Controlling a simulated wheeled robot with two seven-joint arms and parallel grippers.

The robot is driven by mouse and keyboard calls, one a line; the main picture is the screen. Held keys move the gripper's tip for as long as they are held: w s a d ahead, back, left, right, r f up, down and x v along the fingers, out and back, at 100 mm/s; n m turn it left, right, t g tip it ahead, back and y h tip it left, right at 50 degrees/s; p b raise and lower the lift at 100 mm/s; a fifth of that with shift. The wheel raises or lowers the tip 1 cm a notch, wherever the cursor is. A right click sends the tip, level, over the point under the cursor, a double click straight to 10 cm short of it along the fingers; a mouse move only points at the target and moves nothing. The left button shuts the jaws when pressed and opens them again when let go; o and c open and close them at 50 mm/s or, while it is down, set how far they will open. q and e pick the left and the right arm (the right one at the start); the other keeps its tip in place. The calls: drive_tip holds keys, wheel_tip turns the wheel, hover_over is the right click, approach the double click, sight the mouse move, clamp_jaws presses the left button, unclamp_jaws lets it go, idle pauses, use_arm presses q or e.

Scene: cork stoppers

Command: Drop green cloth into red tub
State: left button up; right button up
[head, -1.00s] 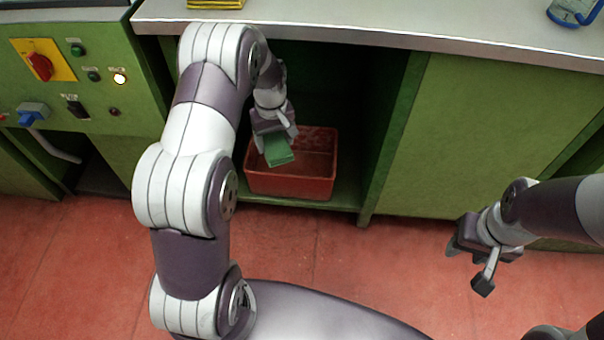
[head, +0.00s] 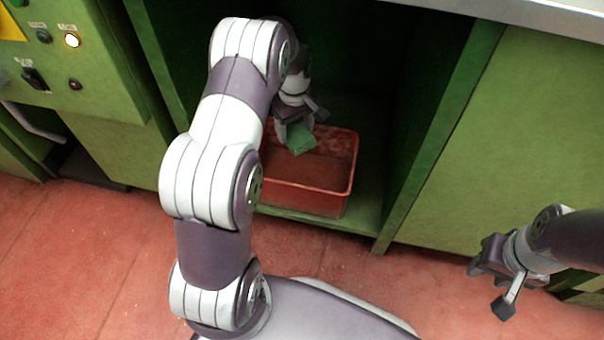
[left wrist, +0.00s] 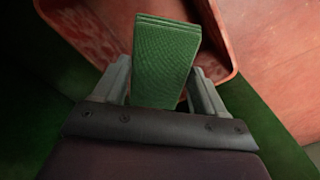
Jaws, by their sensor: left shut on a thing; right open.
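The green cloth (head: 299,140) is a folded pad held between the fingers of my left gripper (head: 293,136). In the left wrist view the cloth (left wrist: 165,60) stands out between the two fingers (left wrist: 157,88), with its layered edge at the far end. The red tub (head: 318,196) sits on the low shelf inside the green cabinet. The cloth appears over the tub's opening, towards its back left; its height above the tub is hard to tell. The tub's rim (left wrist: 222,77) also shows beyond the cloth in the left wrist view. My right gripper (head: 497,285) is open and empty, to the right above the floor.
Green cabinet walls stand left and right of the tub, with an upright panel (head: 440,130) on the right. The metal worktop edge (head: 540,15) runs above. A control panel (head: 60,70) is at the left. The red floor (head: 80,250) in front looks clear.

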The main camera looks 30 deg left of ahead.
use_arm(q)
wheel_tip(320, 180, down, 3)
drive_tip(key=shift+r+b, duration=0.2)
drive_tip(key=shift+b, duration=0.55)
drive_tip(key=shift+r, duration=0.1)
use_arm(e)
wheel_tip(320, 180, down, 2)
drive_tip(key=shift+f, duration=0.25)
use_arm(q)
drive_tip(key=o, duration=1.1)
wheel_tip(320, 180, up, 8)
drive_tip(key=p, duration=0.5)
drive_tip(key=shift+f, duration=0.25)
use_arm(e)
wheel_tip(320, 180, up, 5)
drive_tip(key=shift+f, duration=0.1)
